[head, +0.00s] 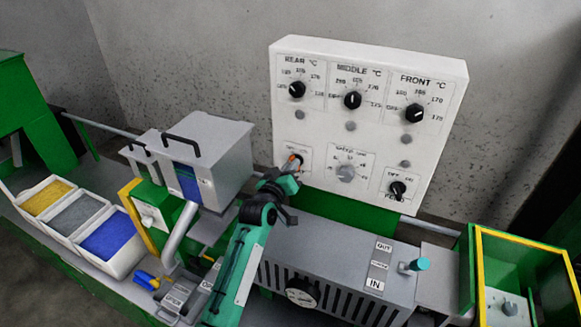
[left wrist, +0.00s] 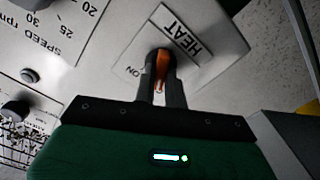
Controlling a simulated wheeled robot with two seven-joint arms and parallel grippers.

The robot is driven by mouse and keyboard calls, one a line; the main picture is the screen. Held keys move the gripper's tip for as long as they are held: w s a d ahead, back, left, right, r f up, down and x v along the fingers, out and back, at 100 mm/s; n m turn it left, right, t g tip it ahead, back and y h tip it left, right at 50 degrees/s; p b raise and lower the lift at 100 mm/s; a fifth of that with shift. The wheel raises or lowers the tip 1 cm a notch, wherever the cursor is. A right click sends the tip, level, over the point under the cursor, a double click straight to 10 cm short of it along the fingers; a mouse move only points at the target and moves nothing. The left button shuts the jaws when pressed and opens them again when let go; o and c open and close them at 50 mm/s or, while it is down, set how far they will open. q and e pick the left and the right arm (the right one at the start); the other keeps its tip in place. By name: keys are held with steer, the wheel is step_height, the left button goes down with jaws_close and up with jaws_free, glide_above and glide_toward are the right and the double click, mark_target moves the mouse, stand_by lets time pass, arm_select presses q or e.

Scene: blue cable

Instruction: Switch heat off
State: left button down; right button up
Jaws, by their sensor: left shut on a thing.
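The heat switch (head: 293,158) is at the lower left of the white control panel (head: 440,85). Its orange handle (left wrist: 163,63) shows in the left wrist view, between the dark fingers of my left gripper (left wrist: 161,90). The gripper is shut on the handle. The HEAT label (left wrist: 180,38) and an ON mark (left wrist: 132,70) are beside the switch. No OFF mark shows there, and I cannot tell the switch's setting for certain. In the head view my left gripper (head: 288,168) is at the panel's face. My right gripper is not in view.
The speed dial (head: 345,172) and feed switch (head: 397,188) are to the right on the panel. Three temperature dials are above, including the rear one (head: 297,89). A grey hopper (head: 215,145) stands close left of my gripper; a grey slotted housing (head: 335,250) lies below.

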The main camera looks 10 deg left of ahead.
arm_select(q)
steer(key=c, duration=1.5)
jaws_free()
steer(key=shift+o, duration=0.2)
steer(key=s+a+b, duration=0.2)
steer(key=s+b, duration=0.2)
steer(key=s, duration=0.9)
steer(key=shift+s+a, duration=0.25)
steer(key=shift+a, duration=0.1)
